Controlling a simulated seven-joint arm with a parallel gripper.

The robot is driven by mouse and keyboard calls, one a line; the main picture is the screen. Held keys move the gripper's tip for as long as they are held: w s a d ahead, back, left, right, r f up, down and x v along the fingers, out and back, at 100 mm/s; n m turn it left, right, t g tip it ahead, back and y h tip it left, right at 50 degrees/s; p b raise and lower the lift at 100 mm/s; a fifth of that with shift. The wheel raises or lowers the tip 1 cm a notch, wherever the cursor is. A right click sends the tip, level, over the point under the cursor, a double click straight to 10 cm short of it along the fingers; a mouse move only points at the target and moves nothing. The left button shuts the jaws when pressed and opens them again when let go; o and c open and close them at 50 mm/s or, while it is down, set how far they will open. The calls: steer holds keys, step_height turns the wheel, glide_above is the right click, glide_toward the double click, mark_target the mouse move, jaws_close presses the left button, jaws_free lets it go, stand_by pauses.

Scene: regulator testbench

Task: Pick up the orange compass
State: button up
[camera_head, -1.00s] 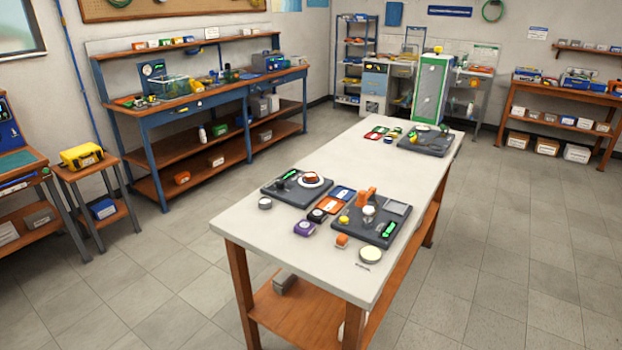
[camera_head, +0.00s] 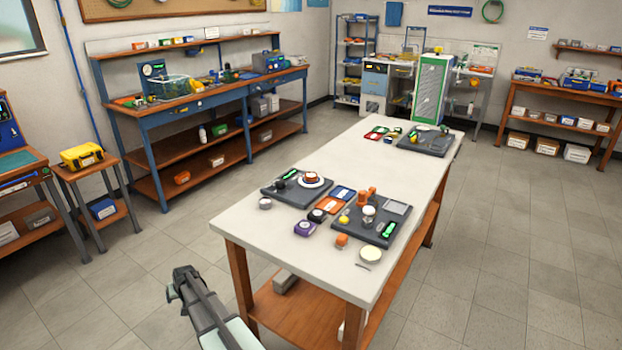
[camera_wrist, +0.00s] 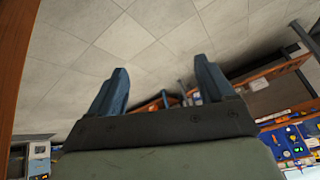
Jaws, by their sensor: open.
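Several small orange things sit on the white-topped table. I cannot tell for sure which is the compass. My gripper (camera_head: 178,284) is low at the left of the table's near end, out over the floor and apart from everything. The wrist view shows its two blue fingers (camera_wrist: 160,80) spread with nothing between them.
The left dark board (camera_head: 276,192) and right dark board (camera_head: 396,228) carry several small parts. The table's middle (camera_head: 372,157) is clear.

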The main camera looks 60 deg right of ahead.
steer(key=w+d+r+m+t+h, duration=0.2)
steer(key=w+d+r, duration=0.4)
steer(key=d+r, duration=0.7)
steer(key=w+d+r+m+t+h, duration=0.1)
steer(key=w+d+r+m, duration=0.3)
steer(key=d+r, duration=0.8)
step_height(320, 180, up, 22)
steer(key=m+g+y, duration=0.4)
steer(key=m+g, duration=0.5)
steer(key=m, duration=0.9)
glide_above(311, 174)
step_height(311, 174, down, 14)
steer(key=shift+r, duration=0.2)
steer(key=c, duration=1.1)
